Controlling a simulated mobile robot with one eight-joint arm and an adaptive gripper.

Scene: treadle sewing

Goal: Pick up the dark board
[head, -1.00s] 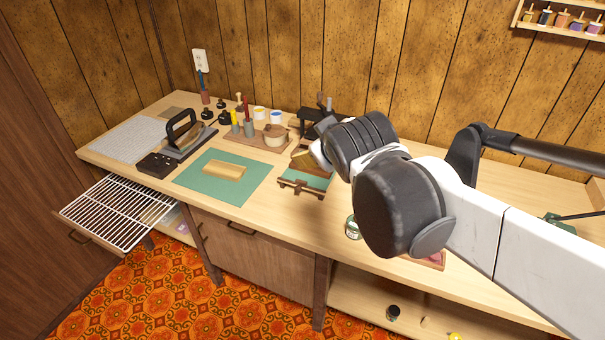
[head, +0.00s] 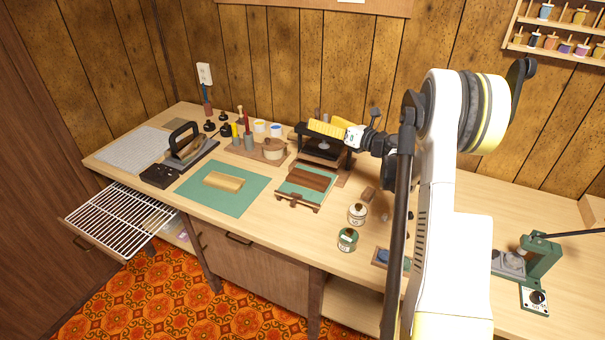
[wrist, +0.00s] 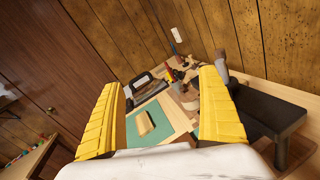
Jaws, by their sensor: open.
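My gripper (head: 327,128) is open and empty, its yellow fingers up by the black press (head: 322,147) at the back of the bench. In the wrist view the two yellow fingers (wrist: 160,84) stand wide apart with nothing between them. A dark brown board (head: 312,178) lies on the small green-topped wooden frame (head: 284,193), below and in front of my gripper. A second dark, flat piece (head: 160,176) lies at the bench's left front. I cannot tell for certain which one the task names.
A green mat (head: 200,201) with a tan block (head: 224,181) lies left of the frame. Two jars (head: 347,239) stand to the right. A wire rack (head: 118,219) sticks out at the left. A green hand press (head: 543,258) stands far right.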

